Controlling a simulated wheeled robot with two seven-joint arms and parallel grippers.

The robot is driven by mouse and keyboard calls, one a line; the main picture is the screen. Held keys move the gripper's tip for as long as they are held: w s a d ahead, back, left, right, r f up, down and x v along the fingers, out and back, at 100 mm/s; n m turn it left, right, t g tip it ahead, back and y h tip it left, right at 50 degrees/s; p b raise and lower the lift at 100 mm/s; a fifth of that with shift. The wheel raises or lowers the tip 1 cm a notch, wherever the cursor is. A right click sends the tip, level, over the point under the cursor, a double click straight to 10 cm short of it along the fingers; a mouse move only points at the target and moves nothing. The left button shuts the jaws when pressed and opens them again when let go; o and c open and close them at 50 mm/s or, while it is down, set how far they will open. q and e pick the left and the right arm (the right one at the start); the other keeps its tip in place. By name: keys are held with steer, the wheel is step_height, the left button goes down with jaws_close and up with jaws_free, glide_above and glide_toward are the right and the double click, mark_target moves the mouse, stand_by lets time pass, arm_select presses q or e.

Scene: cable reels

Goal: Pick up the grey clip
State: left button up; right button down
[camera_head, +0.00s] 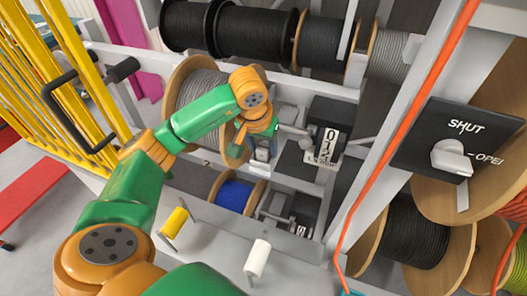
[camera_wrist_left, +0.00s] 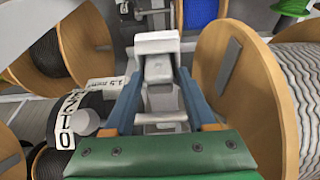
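My left gripper (camera_head: 262,140) reaches down beside a wooden reel of grey cable, above the counter of the machine. In the left wrist view, its two blue fingers (camera_wrist_left: 159,85) stand apart and point away from the camera. A pale grey block-like part, which looks like the grey clip (camera_wrist_left: 157,43), lies between and just past the fingertips. Whether the fingers touch it cannot be told. In the head view the gripper mostly hides this spot. My right gripper is not in view.
The grey cable reel (camera_head: 184,85) stands close to the gripper; a number counter (camera_head: 326,146) is on its other side. A blue reel (camera_head: 235,194) lies below. An orange cable (camera_head: 397,143) crosses the right side.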

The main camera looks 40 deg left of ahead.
mark_target(266, 147)
arm_select(q)
jaws_close()
steer(key=shift+r, duration=0.25)
steer(key=v, duration=0.1)
steer(key=b+v, duration=0.1)
steer(key=v, duration=0.2)
steer(key=shift+w+d+r+b, duration=0.15)
steer(key=shift+w+d+b, duration=0.05)
steer(key=shift+d+b, duration=0.1)
steer(key=s+d+r+p, duration=0.2)
steer(key=s+d+r, duration=0.5)
steer(key=s, duration=0.3)
steer(key=shift+v, duration=0.8)
steer(key=shift+s, duration=0.15)
